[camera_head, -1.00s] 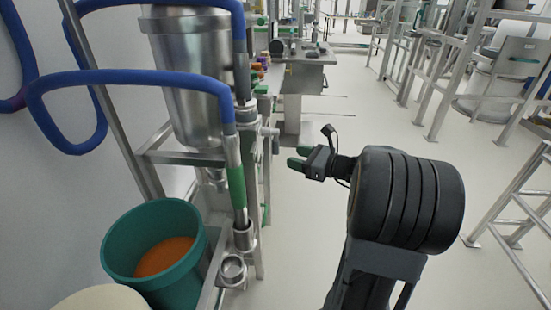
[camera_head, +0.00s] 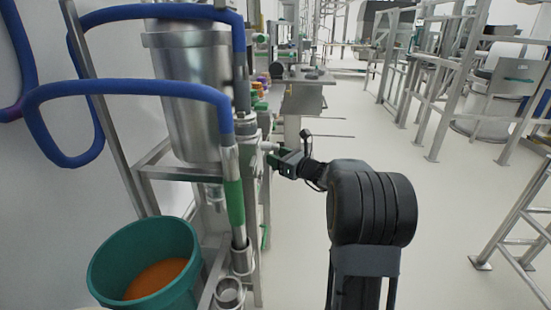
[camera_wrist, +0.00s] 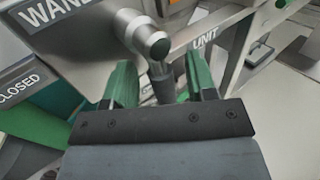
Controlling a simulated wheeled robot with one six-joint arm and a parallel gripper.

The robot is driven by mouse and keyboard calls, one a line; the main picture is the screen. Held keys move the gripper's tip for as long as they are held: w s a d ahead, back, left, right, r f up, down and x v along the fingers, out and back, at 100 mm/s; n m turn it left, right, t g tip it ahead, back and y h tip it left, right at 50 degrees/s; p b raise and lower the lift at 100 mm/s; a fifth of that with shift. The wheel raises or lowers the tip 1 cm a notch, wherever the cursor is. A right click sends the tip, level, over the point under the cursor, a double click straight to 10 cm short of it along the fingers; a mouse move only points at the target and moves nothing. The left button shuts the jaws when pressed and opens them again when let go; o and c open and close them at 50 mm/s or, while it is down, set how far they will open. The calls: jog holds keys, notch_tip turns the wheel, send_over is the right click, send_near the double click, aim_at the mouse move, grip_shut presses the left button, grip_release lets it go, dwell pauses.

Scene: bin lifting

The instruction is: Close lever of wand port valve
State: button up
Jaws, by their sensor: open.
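The metal valve lever (camera_wrist: 158,47) shows in the wrist view, its rounded knob end above and between my two green fingers. It runs from a panel marked with partly cut-off "WAN" lettering. My gripper (camera_wrist: 160,82) is open, one finger on each side of a grey shaft below the knob; whether a finger touches it I cannot tell. In the head view my gripper (camera_head: 277,160) is beside the valve area on the steel frame, and the lever (camera_head: 268,147) is small there and partly hidden.
A sign reading "CLOSED" (camera_wrist: 20,83) is at the left of the wrist view. A steel hopper (camera_head: 190,110), blue hoses (camera_head: 130,87), a green-handled wand (camera_head: 234,200) and a teal bin (camera_head: 110,262) with orange contents stand left. Open floor (camera_head: 410,220) lies right.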

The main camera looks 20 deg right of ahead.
jog(key=shift+w+a, duration=0.3)
jog(key=shift+w, duration=0.25)
grip_shut()
